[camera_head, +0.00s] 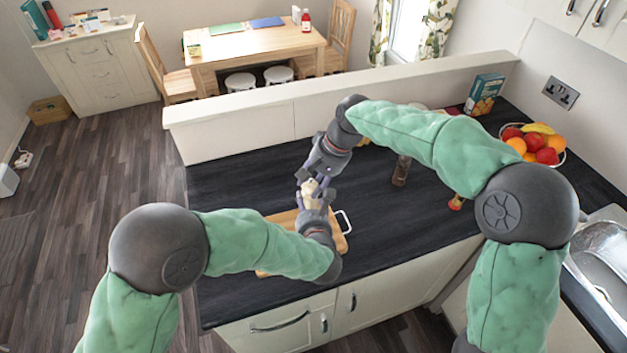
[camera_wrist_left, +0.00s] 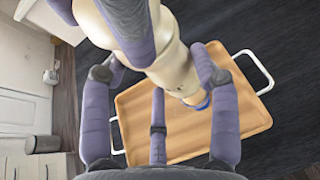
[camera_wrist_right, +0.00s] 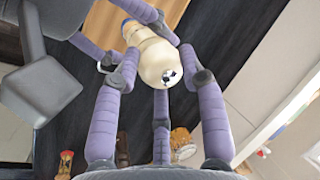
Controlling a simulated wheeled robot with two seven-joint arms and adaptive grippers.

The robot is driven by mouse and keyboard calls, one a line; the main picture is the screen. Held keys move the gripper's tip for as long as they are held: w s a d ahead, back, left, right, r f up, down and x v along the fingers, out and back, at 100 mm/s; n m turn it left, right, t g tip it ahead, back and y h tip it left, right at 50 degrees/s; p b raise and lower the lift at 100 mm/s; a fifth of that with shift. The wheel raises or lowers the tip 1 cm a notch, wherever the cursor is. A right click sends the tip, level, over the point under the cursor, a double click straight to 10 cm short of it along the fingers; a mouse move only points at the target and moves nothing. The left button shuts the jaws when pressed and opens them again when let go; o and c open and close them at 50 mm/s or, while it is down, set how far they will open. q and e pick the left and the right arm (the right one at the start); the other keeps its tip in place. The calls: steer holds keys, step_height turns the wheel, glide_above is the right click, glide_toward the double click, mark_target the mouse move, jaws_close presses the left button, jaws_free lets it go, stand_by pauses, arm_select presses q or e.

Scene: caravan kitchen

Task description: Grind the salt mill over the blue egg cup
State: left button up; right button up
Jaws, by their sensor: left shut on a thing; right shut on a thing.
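The cream salt mill (camera_head: 310,187) is held by both grippers above the wooden tray (camera_head: 345,243). In the left wrist view the mill (camera_wrist_left: 172,68) slants across the picture. In the right wrist view its rounded end with dark marks (camera_wrist_right: 168,72) faces the camera. My left gripper (camera_head: 317,197) is shut on the mill from the near side. My right gripper (camera_head: 309,178) is shut on it from the far side. A small blue edge (camera_wrist_left: 203,104), apparently the blue egg cup, shows just past the mill's lower end. The rest is hidden, and I cannot tell any gap.
The dark worktop is clear left of the tray. A dark brown bottle or mill (camera_head: 401,170) stands right of my right gripper. A fruit bowl (camera_head: 540,145) and a teal box (camera_head: 485,93) stand at the right. A raised ledge (camera_head: 350,88) runs along the back.

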steer(key=m, duration=0.1)
steer(key=m+t, duration=0.1)
steer(key=m, duration=0.2)
steer(key=shift+s+a+f+m+t+h, duration=0.1)
steer(key=shift+s+a+m+t+h, duration=0.2)
steer(key=shift+m+t, duration=0.1)
steer(key=shift+m, duration=0.6)
steer(key=shift+w+a+m, duration=0.1)
steer(key=shift+m, duration=0.2)
steer(key=o, duration=1.1)
steer(key=shift+o, duration=0.2)
